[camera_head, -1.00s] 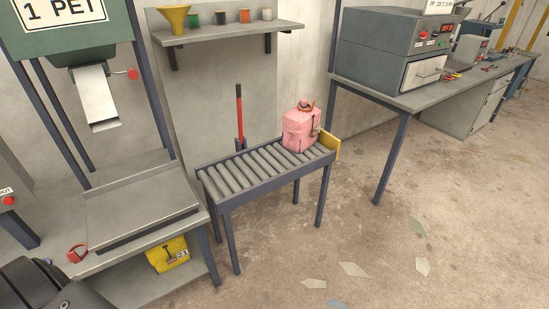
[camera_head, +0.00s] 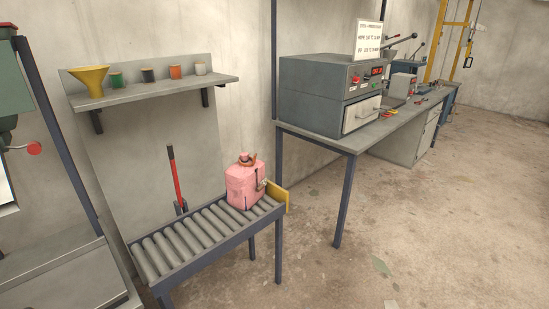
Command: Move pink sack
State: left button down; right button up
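The pink sack (camera_head: 242,186) stands upright at the far right end of the roller conveyor (camera_head: 165,284), beside a yellow end plate (camera_head: 279,197). Its neck is gathered at the top with a brownish tie, and a small light-coloured item shows on its right side. Neither of my grippers is in view.
A red-handled tool (camera_head: 175,178) stands behind the conveyor. A wall shelf (camera_head: 150,92) holds a yellow funnel (camera_head: 90,80) and several small cups. A workbench (camera_head: 335,139) with a grey oven-like machine (camera_head: 318,95) stands to the right. The floor (camera_head: 430,230) at right is mostly clear.

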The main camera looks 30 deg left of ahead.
aim_at(241, 181)
jog(key=z, duration=0.1)
jog(key=i, duration=1)
jog(key=u, duration=0.7)
jog(key=i, duration=0.8)
jog(key=u, duration=0.45)
